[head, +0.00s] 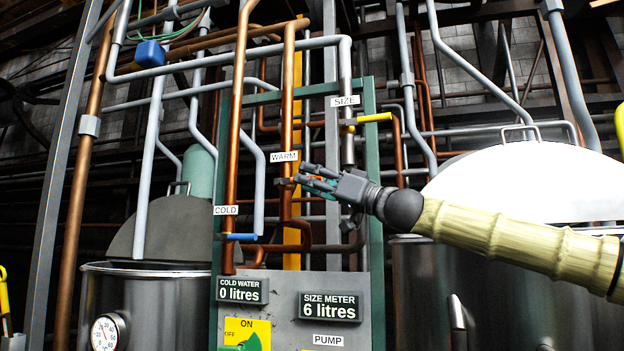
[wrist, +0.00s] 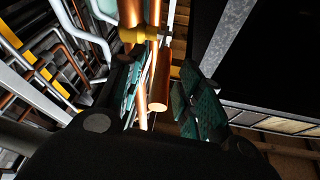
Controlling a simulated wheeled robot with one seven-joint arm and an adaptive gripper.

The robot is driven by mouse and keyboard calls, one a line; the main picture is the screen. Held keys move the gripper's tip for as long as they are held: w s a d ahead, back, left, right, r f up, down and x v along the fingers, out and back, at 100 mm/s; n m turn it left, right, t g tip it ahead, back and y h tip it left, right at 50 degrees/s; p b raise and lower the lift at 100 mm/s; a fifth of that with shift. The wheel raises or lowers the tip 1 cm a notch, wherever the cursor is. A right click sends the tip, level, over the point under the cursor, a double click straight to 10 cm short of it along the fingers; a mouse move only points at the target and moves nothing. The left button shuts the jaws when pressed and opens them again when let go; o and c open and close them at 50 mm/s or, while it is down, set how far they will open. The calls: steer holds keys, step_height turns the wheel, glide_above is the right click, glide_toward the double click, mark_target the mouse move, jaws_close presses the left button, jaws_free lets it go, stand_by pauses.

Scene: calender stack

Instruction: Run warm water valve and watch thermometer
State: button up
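The warm water valve, under the WARM label (head: 284,156), has a short orange handle (head: 286,181) on a copper pipe (head: 287,110). My gripper (head: 308,178) is at this valve, its fingers pointing left and partly covering the handle. In the wrist view my gripper (wrist: 160,95) is open, with a gap between its two teal-padded fingers.
A blue COLD handle (head: 240,237) lies lower left and a yellow SIZE handle (head: 374,117) upper right. The cold water meter (head: 242,290) reads 0 litres, the size meter (head: 330,306) 6 litres. A green pump switch (head: 254,342) sits below. A large tank (head: 510,290) stands right.

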jaws_close()
